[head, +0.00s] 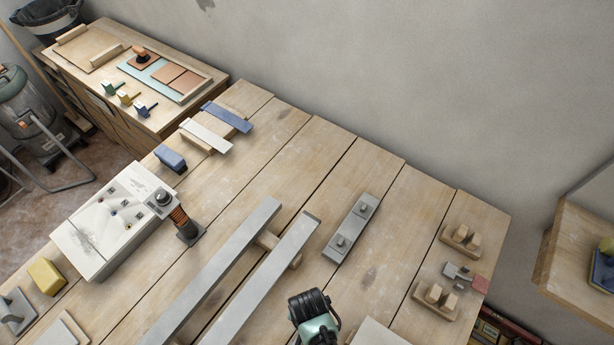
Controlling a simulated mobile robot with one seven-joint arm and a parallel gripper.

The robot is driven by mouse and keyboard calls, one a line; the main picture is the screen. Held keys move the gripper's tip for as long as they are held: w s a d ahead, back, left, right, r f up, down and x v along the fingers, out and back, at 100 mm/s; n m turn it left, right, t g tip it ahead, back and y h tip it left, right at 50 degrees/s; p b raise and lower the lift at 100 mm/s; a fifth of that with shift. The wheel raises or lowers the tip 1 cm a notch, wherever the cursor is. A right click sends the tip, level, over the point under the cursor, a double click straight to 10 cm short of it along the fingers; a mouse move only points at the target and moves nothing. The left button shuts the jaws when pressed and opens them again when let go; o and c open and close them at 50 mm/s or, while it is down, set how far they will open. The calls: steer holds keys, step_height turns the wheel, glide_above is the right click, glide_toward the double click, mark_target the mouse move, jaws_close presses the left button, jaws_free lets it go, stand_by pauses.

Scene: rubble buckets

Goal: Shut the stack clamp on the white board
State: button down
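A thick white board (110,228) with dark marks and small coloured knobs lies at the table's left side. At its right corner is a grey block with a round black knob (162,198); an orange-brown ribbed piece beside it ends in a dark foot (190,234). I cannot tell whether this is the stack clamp, or whether it is open. A thinner white strip (207,136) lies across wooden blocks beside a blue strip (227,117).
Two long grey bars (262,279) rest on a wooden crosspiece mid-table. A grey plate with two knobs (351,229) lies right of them. Wooden blocks (461,238) and a small grey device (457,272) stand far right. A yellow block (46,277) lies left.

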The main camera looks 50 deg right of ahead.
stand_by(0.3)
steer(key=c, duration=0.5)
jaws_free()
step_height(320, 180, up, 13)
stand_by(0.9)
